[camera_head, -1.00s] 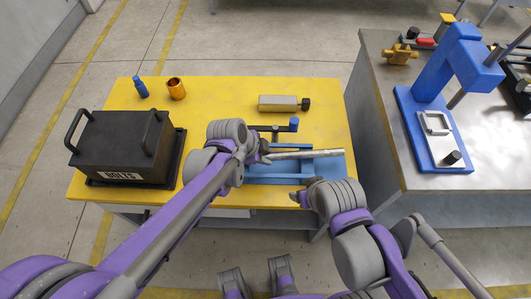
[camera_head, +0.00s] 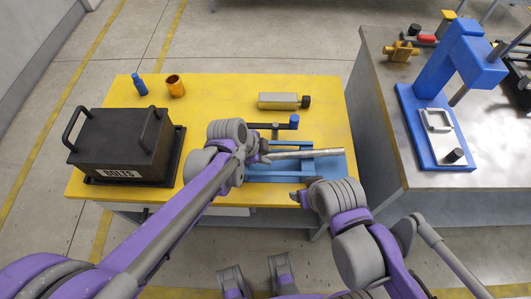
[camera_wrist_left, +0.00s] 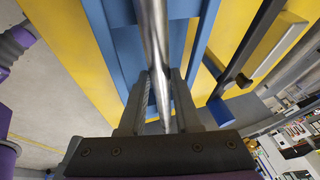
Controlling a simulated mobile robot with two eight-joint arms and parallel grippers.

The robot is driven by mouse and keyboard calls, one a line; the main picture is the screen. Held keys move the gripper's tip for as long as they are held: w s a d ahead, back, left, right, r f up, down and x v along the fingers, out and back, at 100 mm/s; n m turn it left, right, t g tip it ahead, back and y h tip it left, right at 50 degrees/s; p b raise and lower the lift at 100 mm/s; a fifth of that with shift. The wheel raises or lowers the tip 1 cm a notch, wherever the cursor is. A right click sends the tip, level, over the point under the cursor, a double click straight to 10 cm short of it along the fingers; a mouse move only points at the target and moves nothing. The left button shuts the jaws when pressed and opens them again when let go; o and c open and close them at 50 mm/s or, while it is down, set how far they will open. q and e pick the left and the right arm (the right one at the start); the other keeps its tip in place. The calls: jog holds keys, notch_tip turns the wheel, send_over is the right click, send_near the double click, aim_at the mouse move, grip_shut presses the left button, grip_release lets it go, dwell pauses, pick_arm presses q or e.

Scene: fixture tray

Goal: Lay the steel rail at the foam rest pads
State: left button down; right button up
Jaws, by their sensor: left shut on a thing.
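The steel rail (camera_head: 308,153) is a bright round bar. It lies over the blue fixture tray (camera_head: 277,178) near the front right of the yellow table. My left gripper (camera_head: 263,154) is shut on the rail's left end. In the left wrist view the rail (camera_wrist_left: 156,38) runs between the fingers of the gripper (camera_wrist_left: 162,100) and along the blue tray (camera_wrist_left: 122,45). I cannot tell whether the rail touches the tray. My right gripper (camera_head: 298,195) is at the table's front edge, apart from the rail; its jaws are unclear. I cannot make out the foam rest pads.
A black box with handles (camera_head: 122,145) stands at the left of the yellow table (camera_head: 225,102). A dark lever with a blue knob (camera_head: 294,121) rises behind the rail.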

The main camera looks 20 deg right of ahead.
pick_arm(q)
jog(key=shift+f, duration=0.1)
jog(key=c, duration=0.5)
grip_release()
jog(key=p+v, duration=0.1)
jog(key=v, duration=1)
